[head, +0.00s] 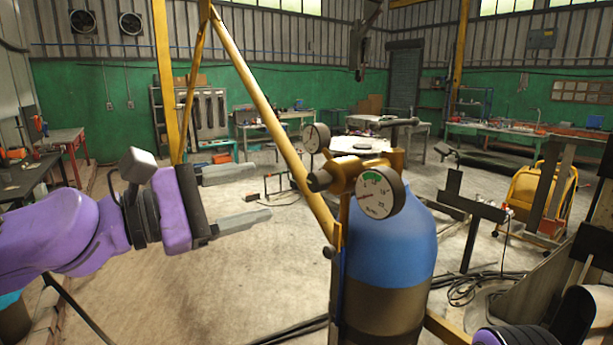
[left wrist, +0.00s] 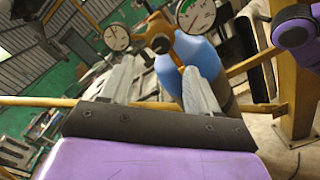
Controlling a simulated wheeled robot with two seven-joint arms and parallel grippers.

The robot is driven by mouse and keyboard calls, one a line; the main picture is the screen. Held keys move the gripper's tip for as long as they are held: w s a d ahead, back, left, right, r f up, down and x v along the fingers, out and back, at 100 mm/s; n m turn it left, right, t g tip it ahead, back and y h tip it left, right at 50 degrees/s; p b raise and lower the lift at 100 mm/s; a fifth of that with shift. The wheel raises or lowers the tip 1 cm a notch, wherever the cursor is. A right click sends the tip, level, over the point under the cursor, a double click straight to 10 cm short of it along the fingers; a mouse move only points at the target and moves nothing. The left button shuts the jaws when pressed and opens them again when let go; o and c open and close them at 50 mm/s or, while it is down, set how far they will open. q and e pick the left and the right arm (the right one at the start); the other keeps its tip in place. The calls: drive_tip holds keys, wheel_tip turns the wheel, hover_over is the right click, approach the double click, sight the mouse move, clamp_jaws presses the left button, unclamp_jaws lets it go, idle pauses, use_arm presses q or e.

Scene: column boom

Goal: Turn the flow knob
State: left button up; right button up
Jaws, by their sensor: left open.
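The blue gas cylinder (head: 392,245) stands upright right of centre, topped by a brass regulator (head: 345,172) with two round gauges. The flow knob (head: 318,182) seems to be the dark-tipped round piece at the regulator's left end. It also appears beyond my fingers in the left wrist view (left wrist: 161,44). My left gripper (head: 243,222) is open and empty, left of the knob and lower in the picture, clear of it. Its two grey fingers show apart in the left wrist view (left wrist: 160,85).
A yellow slanted bar (head: 262,105) runs down to the cylinder's left side. The front gauge (head: 380,193) sits right of the knob, and the rear gauge (head: 316,138) above it. Open floor (head: 215,290) lies below my left gripper. A yellow cart (head: 540,195) stands at right.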

sight(312, 183)
use_arm(q)
drive_tip(key=x, duration=1)
drive_tip(key=shift+w+d+f, duration=0.2)
drive_tip(key=shift+w, duration=0.05)
use_arm(e)
drive_tip(key=shift+w+d+f, duration=0.1)
drive_tip(key=shift+f, duration=0.45)
use_arm(q)
drive_tip(key=c, duration=1)
